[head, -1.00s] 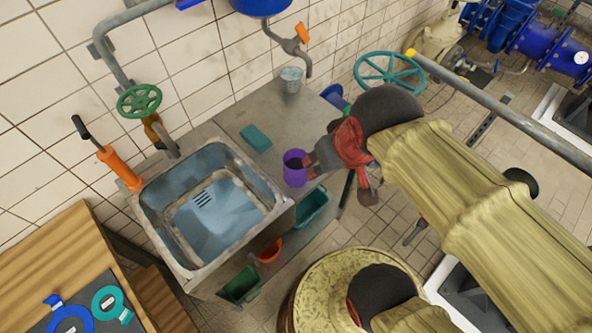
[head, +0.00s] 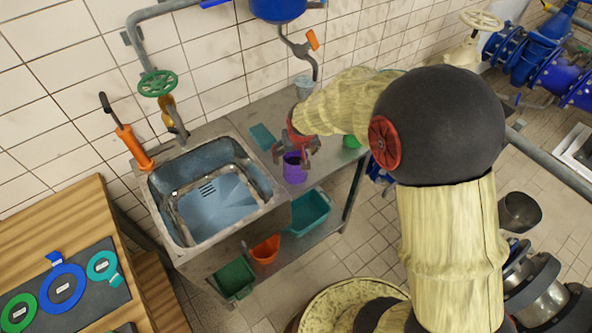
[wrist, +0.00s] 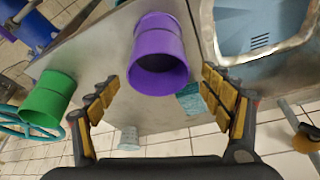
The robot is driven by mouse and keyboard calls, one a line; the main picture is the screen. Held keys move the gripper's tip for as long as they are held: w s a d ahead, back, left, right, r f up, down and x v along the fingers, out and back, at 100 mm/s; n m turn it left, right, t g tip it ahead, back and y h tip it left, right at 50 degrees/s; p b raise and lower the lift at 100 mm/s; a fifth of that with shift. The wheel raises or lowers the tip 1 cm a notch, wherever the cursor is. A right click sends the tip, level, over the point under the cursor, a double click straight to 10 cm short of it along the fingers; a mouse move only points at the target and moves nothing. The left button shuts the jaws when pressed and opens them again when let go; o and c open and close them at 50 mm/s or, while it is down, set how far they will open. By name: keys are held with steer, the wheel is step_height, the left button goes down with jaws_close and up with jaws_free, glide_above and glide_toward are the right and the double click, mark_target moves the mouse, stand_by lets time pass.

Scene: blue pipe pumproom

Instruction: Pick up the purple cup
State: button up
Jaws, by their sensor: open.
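The purple cup (head: 294,167) stands on the metal counter right of the sink in the head view. In the wrist view the purple cup (wrist: 158,55) is at the top centre, its open mouth facing the camera. My gripper (head: 295,150) is at the cup's far side in the head view, partly hiding its rim. In the wrist view my gripper (wrist: 168,92) is open, its yellow-padded fingers spread wide to the left and right of the cup. The cup lies beyond the fingertips, and nothing is between the pads.
The sink basin (head: 210,195) is left of the cup. A green cup (wrist: 47,98) stands beside the left finger in the wrist view. Bins sit on the shelf below.

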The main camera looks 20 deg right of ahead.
mark_target(293, 164)
steer(key=b+x, duration=0.2)
steer(key=x, duration=0.5)
steer(key=shift+s+d+f, duration=0.1)
steer(key=shift+s, duration=0.05)
steer(key=shift+c, duration=0.6)
steer(key=c, duration=1.1)
steer(key=shift+c, duration=0.4)
